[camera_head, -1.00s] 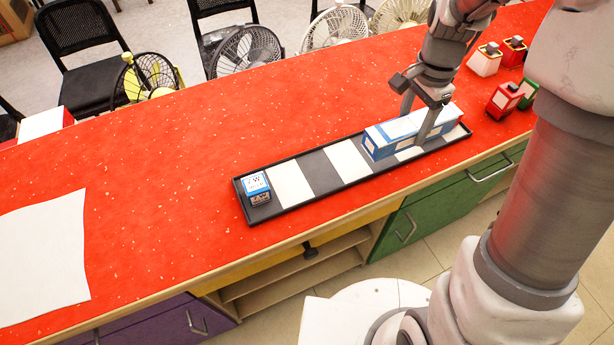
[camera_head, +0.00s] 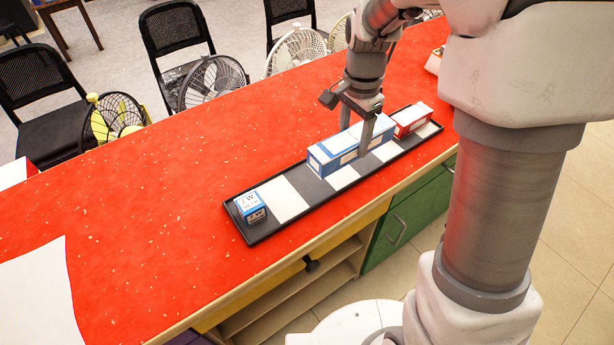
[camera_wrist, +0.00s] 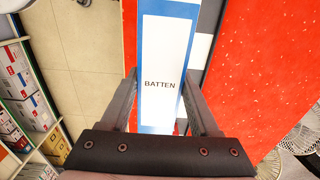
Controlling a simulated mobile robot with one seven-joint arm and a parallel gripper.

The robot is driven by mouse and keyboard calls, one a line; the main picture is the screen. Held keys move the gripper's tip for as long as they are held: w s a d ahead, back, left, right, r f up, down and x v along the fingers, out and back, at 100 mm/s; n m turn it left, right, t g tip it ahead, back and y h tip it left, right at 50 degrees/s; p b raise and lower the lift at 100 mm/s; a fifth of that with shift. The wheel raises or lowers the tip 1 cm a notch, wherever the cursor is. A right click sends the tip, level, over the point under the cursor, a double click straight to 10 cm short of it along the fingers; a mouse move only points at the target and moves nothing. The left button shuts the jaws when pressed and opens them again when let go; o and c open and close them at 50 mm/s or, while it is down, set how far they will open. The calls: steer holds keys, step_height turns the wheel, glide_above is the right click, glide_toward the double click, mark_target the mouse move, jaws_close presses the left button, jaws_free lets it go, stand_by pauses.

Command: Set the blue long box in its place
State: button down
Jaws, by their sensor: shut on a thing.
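The blue long box (camera_head: 340,152) has a white top, and in the wrist view the blue long box (camera_wrist: 163,60) reads "BATTEN". My gripper (camera_head: 356,138) is shut on its long sides from above. The box is lined up along a long black tray (camera_head: 290,198) with black and white bands, over its middle. I cannot tell whether it touches the tray floor. A small blue and white box (camera_head: 251,207) sits at the tray's left end. A red long box (camera_head: 410,119) is at the right end, a short way from the blue one.
The tray lies near the front edge of a red counter (camera_head: 170,185). A white sheet (camera_head: 35,290) covers the counter's left part. Fans (camera_head: 212,82) and black chairs (camera_head: 178,35) stand behind it. The red surface left of the tray is clear.

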steer(key=a+f, duration=0.1)
steer(key=a, duration=0.2)
steer(key=a+f, duration=0.2)
steer(key=a, duration=0.1)
steer(key=a+f+b, duration=0.1)
steer(key=a+f, duration=0.1)
steer(key=a, duration=0.1)
steer(key=shift+s+f, duration=0.25)
steer(key=shift+s, duration=0.15)
steer(key=shift+f+b, duration=0.45)
steer(key=shift+f, duration=1.55)
steer(key=shift+f, duration=0.1)
steer(key=shift+c, duration=0.6)
jaws_free()
step_height(320, 180, up, 12)
steer(key=p, duration=0.2)
steer(key=shift+r, duration=0.2)
